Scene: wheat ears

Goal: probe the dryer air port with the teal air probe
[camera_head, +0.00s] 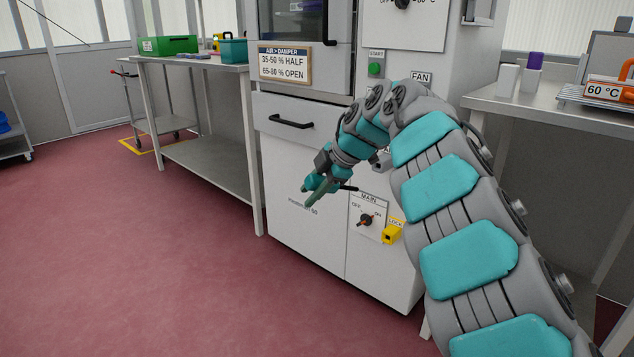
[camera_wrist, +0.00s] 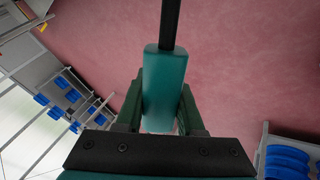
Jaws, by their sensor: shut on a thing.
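My gripper (camera_wrist: 162,92) is shut on the teal air probe (camera_wrist: 165,75). In the wrist view its teal handle sits between the two dark green fingers and its black rod points away from me. I cannot make out the dryer's air port; my arm covers part of the dryer's front near the FAN label (camera_head: 421,77).
The MAIN switch (camera_head: 366,220) and yellow LOCK tag (camera_head: 392,233) are low on the dryer, close to my gripper. A damper sign (camera_head: 285,64) hangs above the drawer handle (camera_head: 290,122). Benches stand left (camera_head: 208,160) and right (camera_head: 560,112).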

